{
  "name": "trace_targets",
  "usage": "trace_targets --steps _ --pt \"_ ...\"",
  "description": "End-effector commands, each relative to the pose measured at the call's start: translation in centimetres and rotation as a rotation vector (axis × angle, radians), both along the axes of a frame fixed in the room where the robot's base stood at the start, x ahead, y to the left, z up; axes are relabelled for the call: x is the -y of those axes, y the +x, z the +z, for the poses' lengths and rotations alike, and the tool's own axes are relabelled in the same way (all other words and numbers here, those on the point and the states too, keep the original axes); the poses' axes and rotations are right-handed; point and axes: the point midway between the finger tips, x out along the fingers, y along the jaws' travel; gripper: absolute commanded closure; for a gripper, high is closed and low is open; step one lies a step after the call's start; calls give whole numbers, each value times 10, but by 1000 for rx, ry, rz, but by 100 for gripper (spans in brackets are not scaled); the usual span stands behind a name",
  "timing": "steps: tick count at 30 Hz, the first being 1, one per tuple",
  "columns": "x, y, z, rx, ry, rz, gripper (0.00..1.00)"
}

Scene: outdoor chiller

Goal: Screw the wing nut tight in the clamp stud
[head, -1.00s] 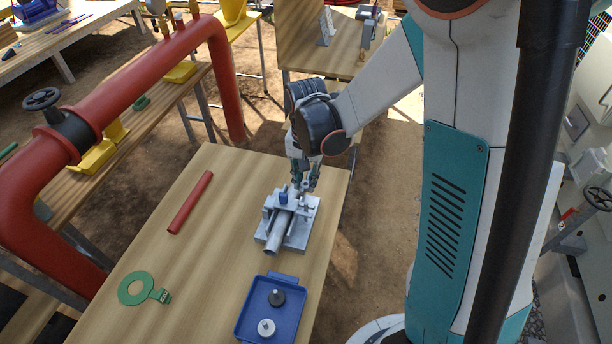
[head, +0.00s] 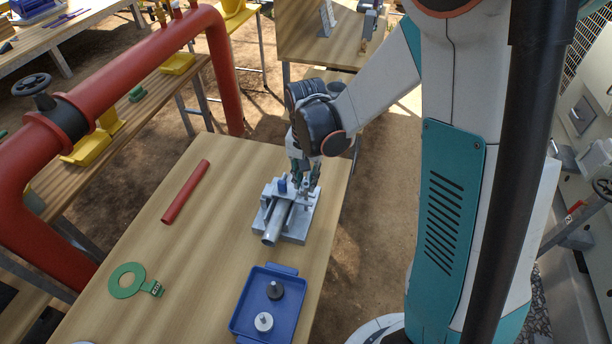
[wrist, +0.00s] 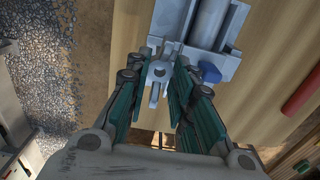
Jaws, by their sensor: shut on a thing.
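A grey clamp (head: 271,222) with a pipe (head: 276,226) lying in it sits on the wooden table. A small blue part (head: 282,186) stands on the clamp; it also shows in the wrist view (wrist: 210,72). My gripper (head: 308,190) is at the clamp's far right side, pointing down. In the wrist view my gripper (wrist: 166,78) has its fingers on both sides of a small grey wing nut (wrist: 159,72) with a round centre, and is shut on it. The stud is hidden, so I cannot tell how far the nut is turned down.
A blue tray (head: 243,318) with a black and a white knobbed piece stands at the near edge. A red rod (head: 187,190) and a green ring tag (head: 122,291) lie to the left. A large red pipe (head: 150,75) runs along the left. The table's middle is clear.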

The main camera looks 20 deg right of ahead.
Motion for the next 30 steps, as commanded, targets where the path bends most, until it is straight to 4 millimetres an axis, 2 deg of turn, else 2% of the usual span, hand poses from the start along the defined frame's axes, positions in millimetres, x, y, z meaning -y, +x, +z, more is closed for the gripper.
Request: trace_targets --steps 16,30 --pt "0 0 -3 0 0 0 100" --pt "0 0 -22 0 0 0 100"
